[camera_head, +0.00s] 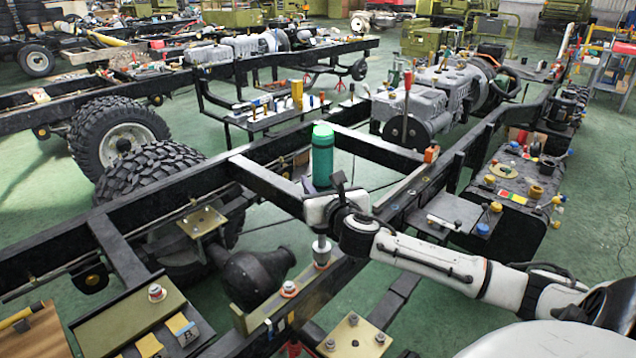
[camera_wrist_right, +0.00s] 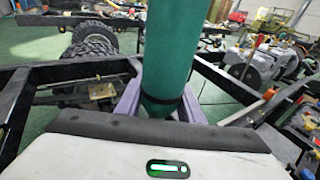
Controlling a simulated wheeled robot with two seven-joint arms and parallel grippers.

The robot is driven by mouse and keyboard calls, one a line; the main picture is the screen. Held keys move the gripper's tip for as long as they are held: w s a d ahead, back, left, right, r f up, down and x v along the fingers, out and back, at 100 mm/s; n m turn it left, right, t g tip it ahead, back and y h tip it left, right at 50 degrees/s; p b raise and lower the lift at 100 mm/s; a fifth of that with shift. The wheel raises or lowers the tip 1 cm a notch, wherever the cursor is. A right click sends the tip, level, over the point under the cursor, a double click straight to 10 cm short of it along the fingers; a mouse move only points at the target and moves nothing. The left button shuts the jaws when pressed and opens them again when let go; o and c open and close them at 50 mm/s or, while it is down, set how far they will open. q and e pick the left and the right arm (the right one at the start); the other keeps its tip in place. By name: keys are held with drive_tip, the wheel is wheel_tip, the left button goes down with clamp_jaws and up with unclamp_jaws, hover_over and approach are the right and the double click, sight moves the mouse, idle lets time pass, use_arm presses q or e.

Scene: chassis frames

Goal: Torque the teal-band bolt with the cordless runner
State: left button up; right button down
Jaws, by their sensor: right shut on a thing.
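The cordless runner (camera_head: 322,160) is an upright green cylinder with a lighter green top. My right gripper (camera_head: 322,200) is shut around its body, and its white housing hides part of the tool. In the right wrist view the runner (camera_wrist_right: 170,50) stands between the two purple-grey fingers of the gripper (camera_wrist_right: 162,105). Below the gripper, a grey metal end (camera_head: 321,245) points down at a bolt with a reddish ring (camera_head: 322,265) on the chassis rail. I cannot tell whether they touch. Another bolt with an orange-red ring (camera_head: 288,288) is nearby. I cannot make out a teal band. My left gripper is not in view.
Black chassis rails (camera_head: 180,210) and crossmembers surround the runner. A dark axle housing (camera_head: 255,275) lies below to the left. A plate with several bolts (camera_head: 352,338) is in front, and an olive tray (camera_head: 130,320) with a red-ringed bolt (camera_head: 156,293) is at left.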

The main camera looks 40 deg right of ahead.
wheel_tip(320, 180, up, 5)
drive_tip(key=p, duration=0.3)
drive_tip(key=shift+r, duration=0.2)
